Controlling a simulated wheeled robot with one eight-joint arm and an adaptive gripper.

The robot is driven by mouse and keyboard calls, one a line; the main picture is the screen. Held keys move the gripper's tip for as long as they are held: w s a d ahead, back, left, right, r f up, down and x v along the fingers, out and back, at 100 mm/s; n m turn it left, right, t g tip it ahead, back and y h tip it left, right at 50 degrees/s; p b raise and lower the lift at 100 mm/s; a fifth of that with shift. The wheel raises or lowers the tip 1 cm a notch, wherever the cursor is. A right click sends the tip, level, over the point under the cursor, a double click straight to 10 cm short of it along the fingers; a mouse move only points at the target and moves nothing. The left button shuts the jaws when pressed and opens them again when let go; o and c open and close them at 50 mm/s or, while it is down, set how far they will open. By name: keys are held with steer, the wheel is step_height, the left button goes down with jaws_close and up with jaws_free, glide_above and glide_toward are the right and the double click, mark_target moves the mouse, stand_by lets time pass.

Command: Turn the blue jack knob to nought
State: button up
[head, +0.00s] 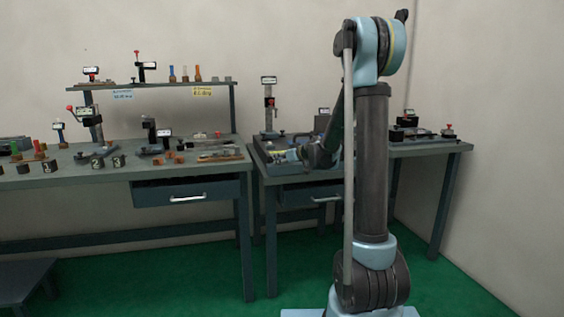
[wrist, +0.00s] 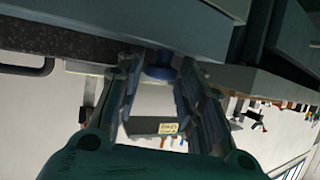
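The blue jack knob (wrist: 160,72) shows in the wrist view at the top middle, under the edge of a grey metal fixture. My gripper (wrist: 157,62) is open, with one finger to the left of the knob and one to the right. A gap shows on each side of the knob, so the fingers look apart from it. The knob's marks and its setting cannot be read. In the head view my arm reaches down to the right-hand bench (head: 425,148), and I cannot make out the knob there.
A post with a small display (head: 268,82) stands on the right-hand bench beside my arm. A device with a red knob (head: 448,128) lies farther right. The left bench (head: 150,178) holds several fixtures and numbered blocks. A dark drawer handle (wrist: 28,68) shows in the wrist view.

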steer(key=c, duration=0.4)
steer(key=shift+s+a+f+m+t+h, duration=0.15)
steer(key=shift+m+t+h, duration=0.35)
steer(key=shift+m+h, duration=0.45)
steer(key=shift+s+a+m+t+h, duration=0.1)
steer(key=shift+m+t+h, duration=0.4)
steer(key=shift+m+h, duration=0.45)
steer(key=shift+a+m+h, duration=0.15)
steer(key=shift+m+h, duration=0.85)
steer(key=shift+h, duration=0.3)
steer(key=shift+a+m+t+h, duration=0.1)
steer(key=shift+m+t+h, duration=0.2)
steer(key=shift+m+h, duration=0.2)
steer(key=m+h, duration=0.2)
steer(key=a+m+h, duration=0.1)
steer(key=m+h, duration=0.1)
steer(key=h, duration=0.1)
steer(key=shift+w+m+g+h, duration=0.15)
steer(key=shift+m+g+h, duration=0.15)
steer(key=shift+m+g, duration=0.1)
steer(key=m+g+h, duration=0.1)
steer(key=m+h, duration=0.1)
steer(key=m+g+h, duration=0.1)
steer(key=m+h, duration=0.1)
steer(key=m+g+h, duration=0.1)
steer(key=m+g, duration=0.1)
steer(key=shift+w+a+r+h, duration=0.2)
steer(key=shift+w+a+h, duration=0.1)
steer(key=shift+h, duration=0.1)
steer(key=o, duration=1)
